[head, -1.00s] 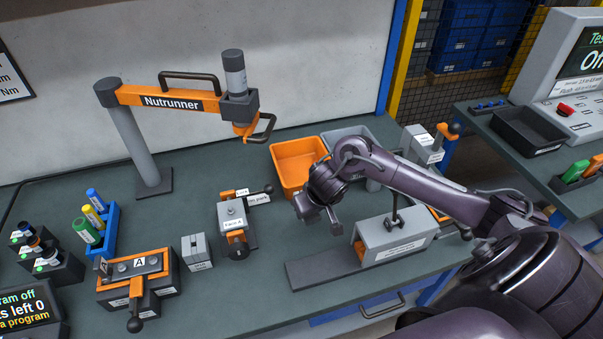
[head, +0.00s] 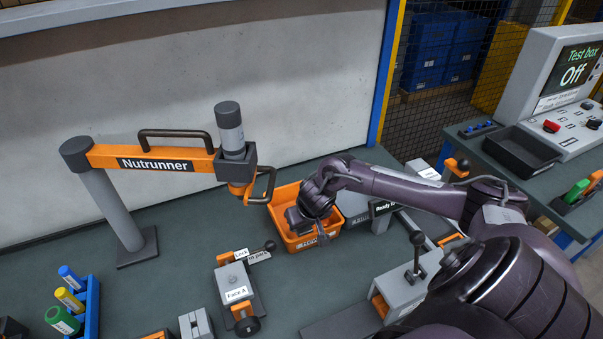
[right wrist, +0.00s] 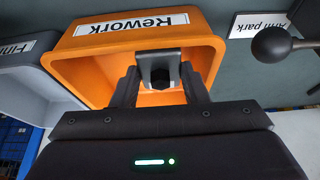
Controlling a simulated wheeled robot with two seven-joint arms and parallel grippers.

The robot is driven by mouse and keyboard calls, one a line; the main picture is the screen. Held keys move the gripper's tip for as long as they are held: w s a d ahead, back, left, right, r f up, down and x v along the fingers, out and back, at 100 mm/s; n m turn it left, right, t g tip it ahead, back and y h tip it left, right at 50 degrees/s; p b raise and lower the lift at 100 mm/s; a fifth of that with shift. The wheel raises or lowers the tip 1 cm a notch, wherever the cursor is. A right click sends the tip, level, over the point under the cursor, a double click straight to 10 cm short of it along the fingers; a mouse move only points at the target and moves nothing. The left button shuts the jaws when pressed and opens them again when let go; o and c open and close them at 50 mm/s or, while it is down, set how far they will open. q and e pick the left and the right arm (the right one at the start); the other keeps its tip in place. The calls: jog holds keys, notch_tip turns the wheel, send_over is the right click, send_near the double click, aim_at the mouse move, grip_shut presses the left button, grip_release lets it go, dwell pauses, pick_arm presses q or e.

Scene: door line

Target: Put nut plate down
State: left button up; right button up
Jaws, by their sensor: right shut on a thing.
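My right gripper (head: 308,228) is over the orange bin (head: 284,202), pointing down at its opening. In the right wrist view this bin (right wrist: 205,35) carries a label reading Rework. The gripper (right wrist: 160,85) is shut on a small grey metal part, the nut plate (right wrist: 160,62), which has a dark round feature at its middle. The plate shows against the bin's orange inside; whether it touches the bin I cannot tell. My left gripper is not in view.
A grey bin (right wrist: 30,75) stands beside the orange one. The nutrunner (head: 232,150) hangs close to the left of my right arm. A fixture (head: 238,290) labelled Face A, with a black-knobbed lever (head: 268,246), stands in front. A grey device (head: 400,290) stands nearer right.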

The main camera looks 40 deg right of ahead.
aim_at(304, 229)
jog(key=shift+w+f, duration=0.1)
jog(key=shift+f, duration=0.35)
notch_tip(304, 229, down, 3)
jog(key=shift+w+r, duration=0.15)
jog(key=shift+r, duration=0.05)
jog(key=shift+f, duration=0.75)
jog(key=o, duration=1)
jog(key=shift+o, duration=0.2)
jog(key=shift+r, duration=0.55)
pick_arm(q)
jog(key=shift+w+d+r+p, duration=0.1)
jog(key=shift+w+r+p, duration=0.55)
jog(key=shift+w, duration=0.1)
pick_arm(e)
jog(key=v, duration=1.1)
jog(key=shift+a, duration=0.15)
